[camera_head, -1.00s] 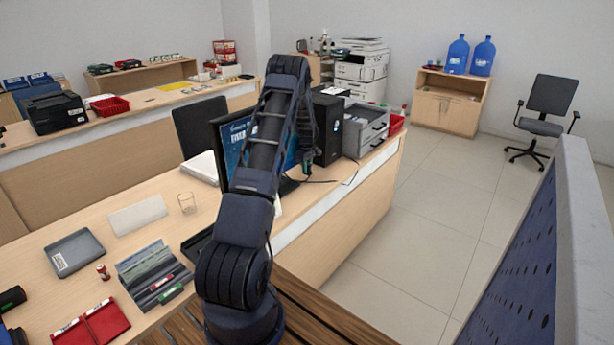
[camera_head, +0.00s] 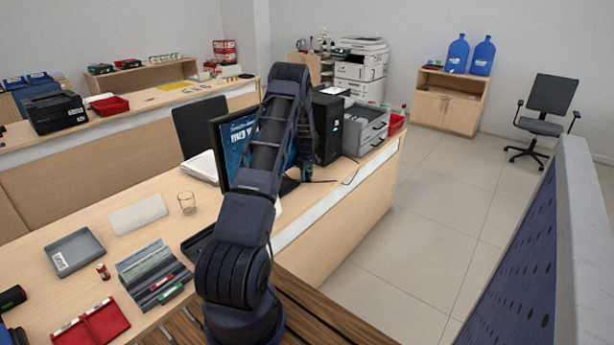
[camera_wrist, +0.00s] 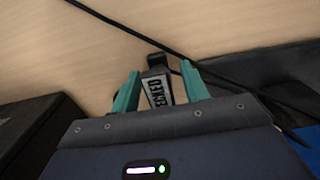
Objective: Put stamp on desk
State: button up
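The stamp (camera_wrist: 158,88) shows in the wrist view as a dark piece with a light label with black lettering, on a wooden surface. My gripper (camera_wrist: 160,68) has its two teal fingers apart, one on each side of the stamp, with small gaps visible. The stamp's near end is hidden behind my gripper's body. In the head view my gripper (camera_head: 306,172) is low over the desk (camera_head: 350,205), between the monitor and the black computer tower, mostly hidden by my arm. The stamp cannot be made out there.
The monitor (camera_head: 230,150) stands just left of my gripper, and the computer tower (camera_head: 327,128) just right. A dark cable (camera_wrist: 215,73) runs by the fingers.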

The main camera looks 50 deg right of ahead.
aim_at(307, 171)
notch_tip(307, 171, up, 12)
jog(key=shift+r, duration=0.15)
dwell(0.6)
dwell(0.3)
